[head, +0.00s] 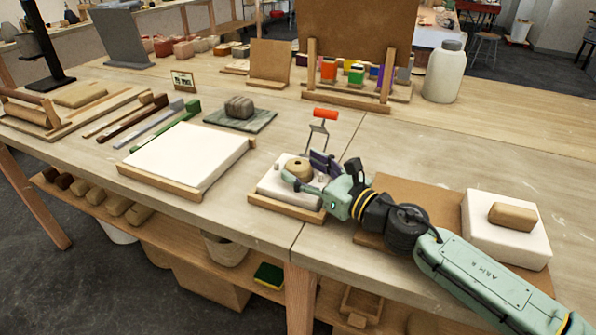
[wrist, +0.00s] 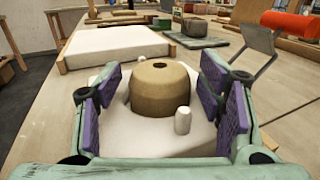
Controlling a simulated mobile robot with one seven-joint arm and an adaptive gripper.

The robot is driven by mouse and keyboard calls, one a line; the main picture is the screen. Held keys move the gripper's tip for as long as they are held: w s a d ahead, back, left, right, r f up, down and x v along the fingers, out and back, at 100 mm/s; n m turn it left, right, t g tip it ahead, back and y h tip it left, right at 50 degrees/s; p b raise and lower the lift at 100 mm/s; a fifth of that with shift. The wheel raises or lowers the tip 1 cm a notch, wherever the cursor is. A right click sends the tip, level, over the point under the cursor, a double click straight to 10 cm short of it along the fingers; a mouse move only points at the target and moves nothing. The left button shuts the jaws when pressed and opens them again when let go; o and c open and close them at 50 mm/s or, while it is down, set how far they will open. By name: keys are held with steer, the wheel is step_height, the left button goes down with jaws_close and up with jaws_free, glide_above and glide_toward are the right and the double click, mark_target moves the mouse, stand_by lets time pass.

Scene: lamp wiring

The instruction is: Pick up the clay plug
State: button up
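A tan clay dome (wrist: 160,88) with a hole in its top stands upright on a white slab; it also shows in the head view (head: 297,167). A small pale upright cylinder (wrist: 182,121), apparently the clay plug, stands on the slab just in front of the dome, right of centre in the wrist view. I cannot make this cylinder out with certainty in the head view. My gripper (head: 306,171) is open, its purple-padded fingers apart on either side of the dome and empty. The cylinder lies between the fingers, nearer the wrist.
The white slab (head: 271,187) sits on a wood-edged board. A red-handled tool (head: 324,115) stands behind the gripper. A larger white slab (head: 187,155) lies left, and a white block with a tan piece (head: 512,216) lies right. The tabletop between the large slab and the gripper is clear.

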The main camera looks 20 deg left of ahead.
steer(key=c, duration=1.1)
steer(key=shift+r, duration=0.1)
